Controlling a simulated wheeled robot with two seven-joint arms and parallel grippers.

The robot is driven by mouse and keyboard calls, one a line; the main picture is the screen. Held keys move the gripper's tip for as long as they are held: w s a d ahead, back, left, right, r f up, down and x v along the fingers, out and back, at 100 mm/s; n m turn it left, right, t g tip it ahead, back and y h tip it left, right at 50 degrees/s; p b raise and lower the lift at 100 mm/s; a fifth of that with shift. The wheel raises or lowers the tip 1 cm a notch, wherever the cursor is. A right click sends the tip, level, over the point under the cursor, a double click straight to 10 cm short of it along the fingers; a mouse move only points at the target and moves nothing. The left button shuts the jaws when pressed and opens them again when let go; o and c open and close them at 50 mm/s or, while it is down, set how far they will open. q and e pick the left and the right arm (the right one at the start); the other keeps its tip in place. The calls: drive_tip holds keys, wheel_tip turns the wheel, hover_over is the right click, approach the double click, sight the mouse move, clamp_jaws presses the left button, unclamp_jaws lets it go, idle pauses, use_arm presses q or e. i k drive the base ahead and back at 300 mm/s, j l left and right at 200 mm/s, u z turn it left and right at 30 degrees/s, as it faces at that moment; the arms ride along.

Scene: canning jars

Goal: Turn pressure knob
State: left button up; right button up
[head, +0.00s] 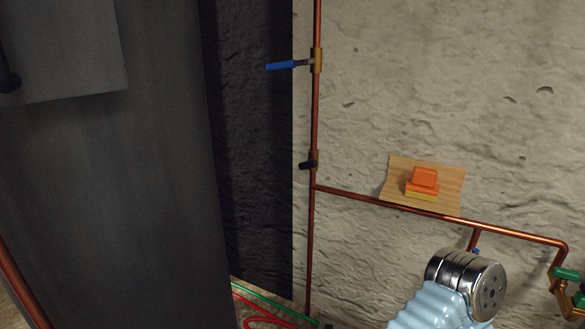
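A small black knob-like fitting (308,165) sits on the vertical copper pipe (313,235), just above the branch to the right. A blue lever handle (281,66) sticks out to the left from a brass valve (317,61) higher on the same pipe. Green-handled brass fittings (566,273) show at the lower right edge, partly cut off. I cannot tell which of these is the pressure knob.
An orange block-like thing (422,181) is on a wooden board (453,183) at the wall. A chrome-ended, light-blue ribbed part (466,286) rises at the bottom right. A dark cabinet (110,190) fills the left. Red (264,319) and green (262,303) hoses lie low.

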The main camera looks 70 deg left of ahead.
sight(311, 163)
drive_tip(key=u, duration=2.4)
